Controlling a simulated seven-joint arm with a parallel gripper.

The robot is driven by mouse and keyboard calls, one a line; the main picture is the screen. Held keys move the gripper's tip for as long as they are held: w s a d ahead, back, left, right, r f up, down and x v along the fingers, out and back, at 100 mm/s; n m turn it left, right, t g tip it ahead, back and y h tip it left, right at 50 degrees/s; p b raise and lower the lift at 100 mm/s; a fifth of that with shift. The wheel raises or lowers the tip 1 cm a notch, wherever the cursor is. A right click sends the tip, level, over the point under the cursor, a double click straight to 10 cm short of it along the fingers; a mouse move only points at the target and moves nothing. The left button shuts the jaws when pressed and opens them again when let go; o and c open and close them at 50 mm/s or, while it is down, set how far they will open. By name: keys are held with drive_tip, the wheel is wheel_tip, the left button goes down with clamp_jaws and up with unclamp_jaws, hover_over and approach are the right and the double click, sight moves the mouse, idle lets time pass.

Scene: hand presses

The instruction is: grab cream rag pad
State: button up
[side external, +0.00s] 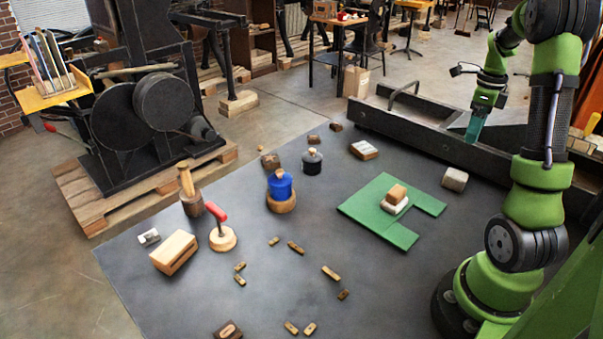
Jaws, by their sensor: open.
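A pale cream, soft-edged pad (394,207) lies on the green board (374,212), with a tan wooden block (396,193) resting on top and hiding part of it. Another pale, greyish-cream block-like pad (455,179) lies on the dark surface right of the green board. I cannot tell for certain which of the two is the rag pad. My gripper (475,128) hangs in the upper right, pointing down, apart from both pads. It is open and seems empty, though its fingers look small and overlap in this view.
A long dark beam (430,135) runs behind the pads. Several small type pieces lie in front. The surface around the right pad is mostly clear.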

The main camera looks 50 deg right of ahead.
sight(457, 174)
wheel_tip(457, 174, down, 11)
drive_tip(key=shift+f, duration=0.1)
drive_tip(key=shift+w+a+f, duration=0.1)
drive_tip(key=shift+w+f, duration=0.05)
drive_tip(key=shift+f, duration=1.15)
drive_tip(key=shift+w+a+f, duration=0.1)
drive_tip(key=shift+w+f, duration=0.05)
drive_tip(key=shift+f, duration=1.15)
drive_tip(key=c, duration=1.1)
drive_tip(key=shift+o, duration=0.2)
